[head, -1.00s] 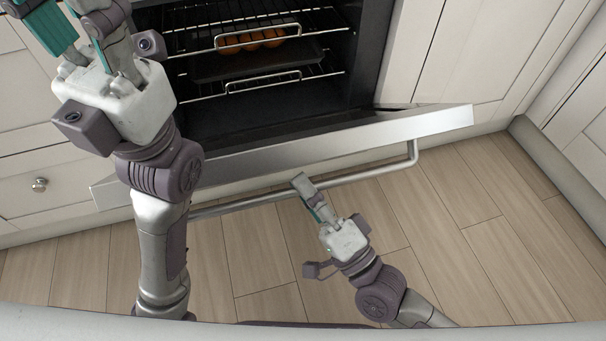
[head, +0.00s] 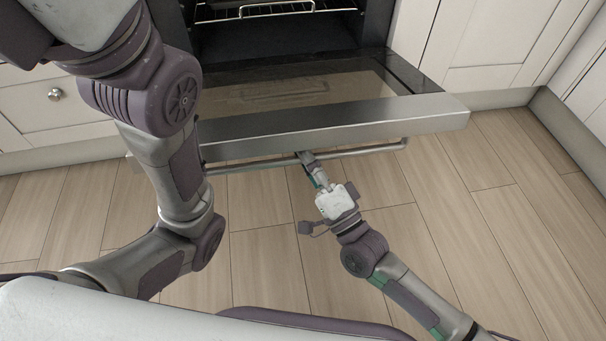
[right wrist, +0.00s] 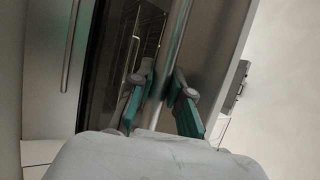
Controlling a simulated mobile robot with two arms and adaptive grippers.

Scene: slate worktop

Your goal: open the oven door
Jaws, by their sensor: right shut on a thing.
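The oven door (head: 300,126) is tilted well down and open, with its dark glass inner face showing in the head view. Its bar handle (head: 375,149) runs along the outer side below the door's steel edge. My right gripper (head: 306,158) is at the middle of the handle. In the right wrist view its teal-padded fingers (right wrist: 160,95) stand on both sides of the handle bar (right wrist: 172,62), shut on it. My left arm crosses the left of the head view and covers the door's left end; its gripper is out of frame.
The oven cavity (head: 275,36) is open behind the door, with a wire rack (head: 270,10) at the top. White cabinets flank it, with a knobbed drawer (head: 50,98) at left. The wooden floor (head: 480,235) is clear at right.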

